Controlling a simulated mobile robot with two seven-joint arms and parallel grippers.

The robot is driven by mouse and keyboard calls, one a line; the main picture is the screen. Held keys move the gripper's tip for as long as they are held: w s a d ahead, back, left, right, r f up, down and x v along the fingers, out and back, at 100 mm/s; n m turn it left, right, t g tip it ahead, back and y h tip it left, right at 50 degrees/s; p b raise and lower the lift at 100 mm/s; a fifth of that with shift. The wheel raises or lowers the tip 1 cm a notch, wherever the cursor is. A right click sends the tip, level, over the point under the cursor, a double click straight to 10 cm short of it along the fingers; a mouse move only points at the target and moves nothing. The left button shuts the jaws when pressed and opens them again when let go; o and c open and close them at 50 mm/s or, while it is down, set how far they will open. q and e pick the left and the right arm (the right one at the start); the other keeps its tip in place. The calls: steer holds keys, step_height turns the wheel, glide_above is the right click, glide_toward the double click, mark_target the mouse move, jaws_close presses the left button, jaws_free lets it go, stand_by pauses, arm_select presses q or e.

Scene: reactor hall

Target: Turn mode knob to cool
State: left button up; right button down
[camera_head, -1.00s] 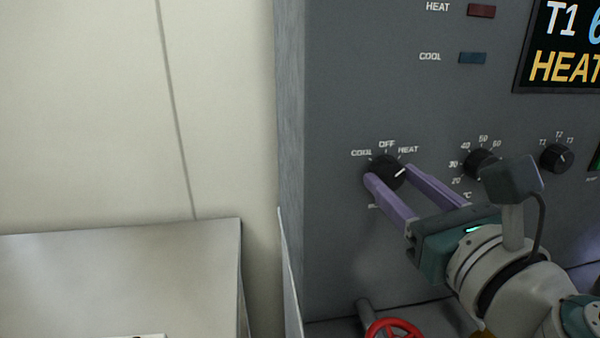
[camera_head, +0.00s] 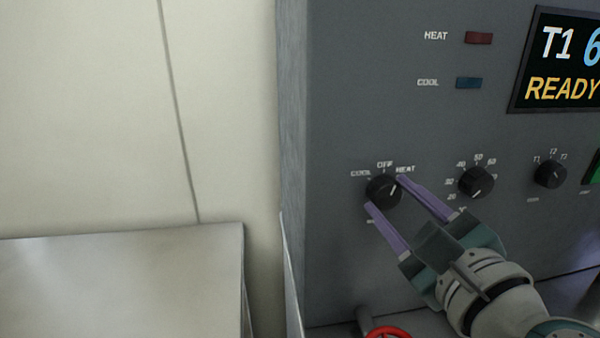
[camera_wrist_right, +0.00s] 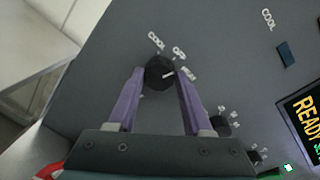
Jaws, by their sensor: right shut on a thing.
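The black mode knob (camera_head: 380,188) sits on the grey panel, with COOL, OFF and HEAT printed around its upper side. My right gripper (camera_head: 385,194) reaches in from the lower right and is shut on the knob, with one purple finger on each side. In the right wrist view the knob (camera_wrist_right: 157,70) lies between the fingertips. A short white mark shows on its right part there, on the HEAT side; its exact setting is hard to tell. The display (camera_head: 562,62) reads T1 and READY. My left gripper is not in view.
A temperature knob (camera_head: 476,182) and a T1-T2-T3 knob (camera_head: 550,174) are to the right. Red HEAT (camera_head: 479,38) and blue COOL (camera_head: 468,83) indicators are above. A red handwheel (camera_head: 388,332) is below. A pale metal surface (camera_head: 120,280) stands at left.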

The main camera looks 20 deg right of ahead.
steer(key=n+p, duration=0.2)
steer(key=n, duration=0.1)
steer(key=shift+a+r+n, duration=0.1)
steer(key=shift+r+n, duration=0.05)
steer(key=shift+n, duration=0.15)
steer(key=n+p, duration=0.1)
steer(key=n, duration=0.2)
steer(key=shift+g+h, duration=0.3)
steer(key=n+p, duration=0.1)
steer(key=n, duration=0.2)
steer(key=shift+n+p, duration=0.3)
steer(key=shift+p, duration=0.1)
steer(key=shift+n+h+p, duration=0.3)
steer(key=shift+n+p, duration=0.05)
steer(key=shift+n, duration=0.75)
steer(key=shift+c, duration=1.6)
jaws_free()
steer(key=shift+s, duration=0.1)
